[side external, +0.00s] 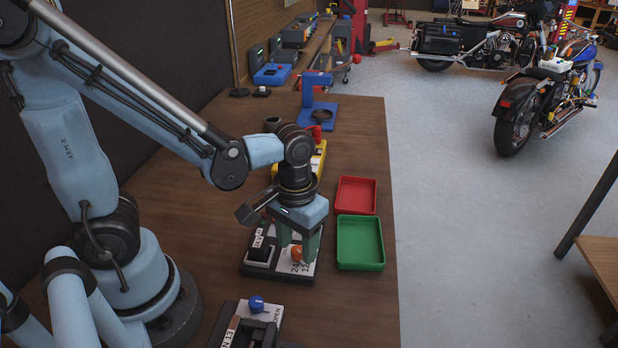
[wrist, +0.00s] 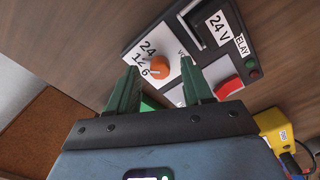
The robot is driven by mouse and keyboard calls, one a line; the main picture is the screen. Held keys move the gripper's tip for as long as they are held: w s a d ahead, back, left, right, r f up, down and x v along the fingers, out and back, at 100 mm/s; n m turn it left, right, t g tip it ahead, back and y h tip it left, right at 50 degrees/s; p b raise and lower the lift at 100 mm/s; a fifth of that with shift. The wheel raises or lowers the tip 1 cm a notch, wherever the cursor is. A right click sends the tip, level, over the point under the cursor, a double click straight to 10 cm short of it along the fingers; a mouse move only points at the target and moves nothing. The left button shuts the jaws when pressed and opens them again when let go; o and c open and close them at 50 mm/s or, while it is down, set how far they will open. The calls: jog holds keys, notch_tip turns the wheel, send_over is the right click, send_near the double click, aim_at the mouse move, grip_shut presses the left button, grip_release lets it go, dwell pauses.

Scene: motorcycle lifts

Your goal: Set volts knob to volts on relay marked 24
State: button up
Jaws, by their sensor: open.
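The orange volts knob (wrist: 158,66) sits on a white plate with the numbers 24, 12 and 6 beside it in the wrist view. I cannot tell which number it points to. It also shows in the side view (side external: 296,254). A black relay (wrist: 207,22) labelled "24 V" is mounted on the same dark panel (wrist: 180,45); in the side view the relay (side external: 260,250) is left of the knob. My gripper (wrist: 160,76) is open, its green fingers spread on either side of the knob's position in the wrist view. In the side view my gripper (side external: 298,248) points down over the panel. Contact with the knob cannot be told.
A red button (wrist: 228,87) is on the panel near one finger. A green tray (side external: 360,265) and a red tray (side external: 356,180) lie right of the panel. A yellow box (side external: 319,158) stands behind, and a blue-knobbed unit (side external: 256,304) in front. Bare wood lies left.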

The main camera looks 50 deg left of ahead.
jog(key=shift+f, duration=0.3)
grip_shut()
dwell(0.3)
